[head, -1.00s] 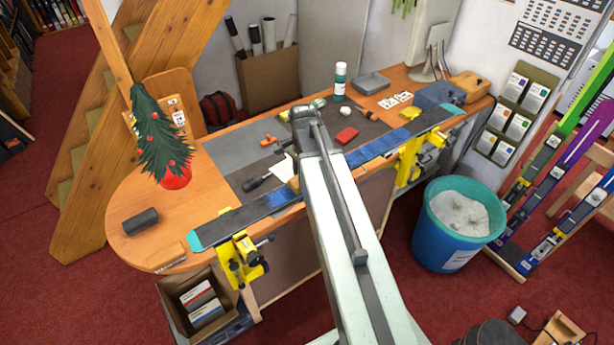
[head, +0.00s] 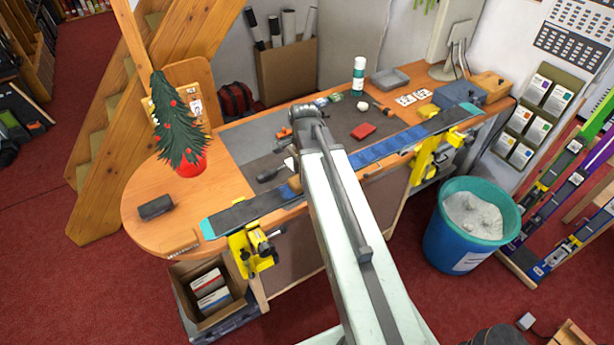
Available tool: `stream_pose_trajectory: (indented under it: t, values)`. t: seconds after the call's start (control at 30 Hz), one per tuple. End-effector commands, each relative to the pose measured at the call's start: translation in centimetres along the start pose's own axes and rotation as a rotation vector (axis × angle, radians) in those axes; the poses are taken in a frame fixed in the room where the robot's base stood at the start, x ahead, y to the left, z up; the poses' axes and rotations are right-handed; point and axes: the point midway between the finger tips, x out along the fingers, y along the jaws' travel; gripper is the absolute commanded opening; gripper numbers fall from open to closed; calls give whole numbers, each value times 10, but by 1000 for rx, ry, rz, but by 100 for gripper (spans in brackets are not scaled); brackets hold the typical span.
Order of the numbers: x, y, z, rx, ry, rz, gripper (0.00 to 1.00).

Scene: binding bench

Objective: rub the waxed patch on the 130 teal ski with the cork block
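The teal-tipped ski (head: 250,208) lies lengthwise along the bench's front edge, dark with blue patches. Blue stretches show right of my arm (head: 382,149) and, in a small piece, just left of it. I cannot tell which patch is waxed or read a number on the ski. Two yellow vises, left (head: 252,252) and right (head: 427,160), support it. A small brown block-like thing (head: 294,184) peeks out left of my arm at the ski; it may be the cork block, partly hidden. My arm crosses the middle of the ski and hides my gripper.
The bench holds a red block (head: 362,131), a white and teal bottle (head: 358,77), a grey tray (head: 390,78) and a small decorated tree (head: 178,125). A blue bin (head: 448,253) stands at the front right. An open carton (head: 187,294) sits below the left end.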

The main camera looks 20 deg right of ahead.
Motion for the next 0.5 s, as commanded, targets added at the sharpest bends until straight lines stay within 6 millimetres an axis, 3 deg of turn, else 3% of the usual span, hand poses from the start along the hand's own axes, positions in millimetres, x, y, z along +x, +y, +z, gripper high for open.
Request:
stream_pose_trajectory:
  t: [0.33,0.5]
  values:
    - [2,-2,26,-2,0,0,18]
    - [2,-3,30,-1,0,0,18]
